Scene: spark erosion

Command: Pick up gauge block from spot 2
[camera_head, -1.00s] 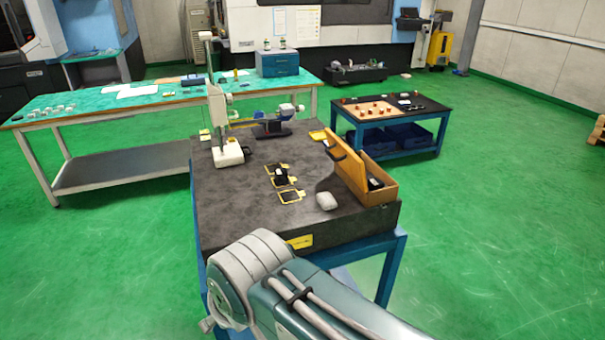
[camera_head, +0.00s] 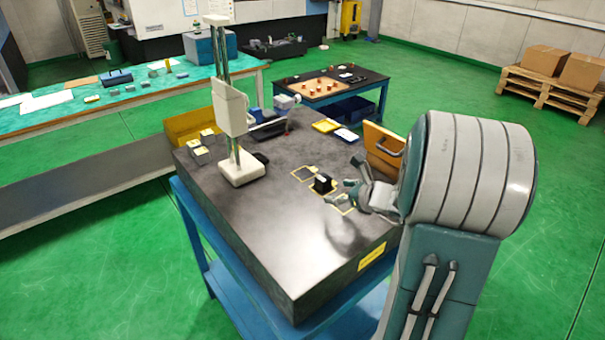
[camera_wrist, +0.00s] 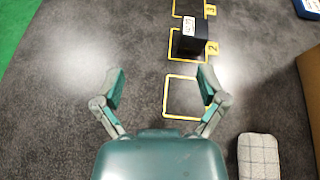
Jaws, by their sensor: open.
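The gauge block (camera_wrist: 189,43) is a black block with a white label. It sits in the yellow-outlined spot marked 2 (camera_wrist: 211,48) in the wrist view. In the head view the block (camera_head: 322,184) stands on the dark surface plate (camera_head: 270,228), just left of my gripper (camera_head: 349,191). In the wrist view my gripper (camera_wrist: 161,84) is open and empty, its fingers wide apart. The block lies ahead of the fingertips and to the right of their middle, apart from both. An empty yellow outline (camera_wrist: 166,97) lies closer to me, by the right finger.
A wooden case (camera_head: 381,146) stands behind my gripper on the plate. A white height gauge (camera_head: 238,166) stands at left, with small blocks (camera_head: 199,155) beyond. A grey checkered pad (camera_wrist: 258,157) lies right of my gripper. Another outline, marked 3 (camera_wrist: 211,10), is farther ahead.

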